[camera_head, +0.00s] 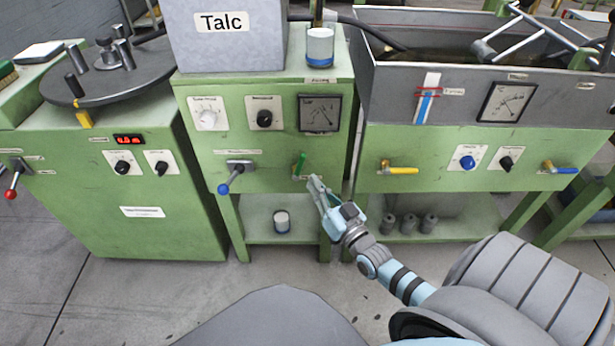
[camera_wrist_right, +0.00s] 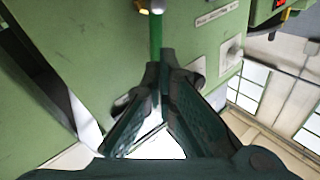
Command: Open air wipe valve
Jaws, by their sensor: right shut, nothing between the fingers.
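A valve with a green lever handle (camera_head: 300,163) sits on the front of the middle green machine, below its dials. The handle stands nearly upright, tilted slightly. My right gripper (camera_head: 314,182) is just below and to the right of it, shut and empty. In the right wrist view the green handle (camera_wrist_right: 156,38) rises just beyond the tips of my right gripper (camera_wrist_right: 166,68); I cannot tell whether they touch. A brass-coloured part shows at the handle's far end. The label by the valve is too small to read. My left gripper is not in view.
A blue-ended lever (camera_head: 230,178) juts out left of the green handle. A yellow-handled valve (camera_head: 400,169) and a blue-handled valve (camera_head: 562,169) are on the right machine. Below, a lower shelf holds a white container (camera_head: 282,222). Open floor lies in front.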

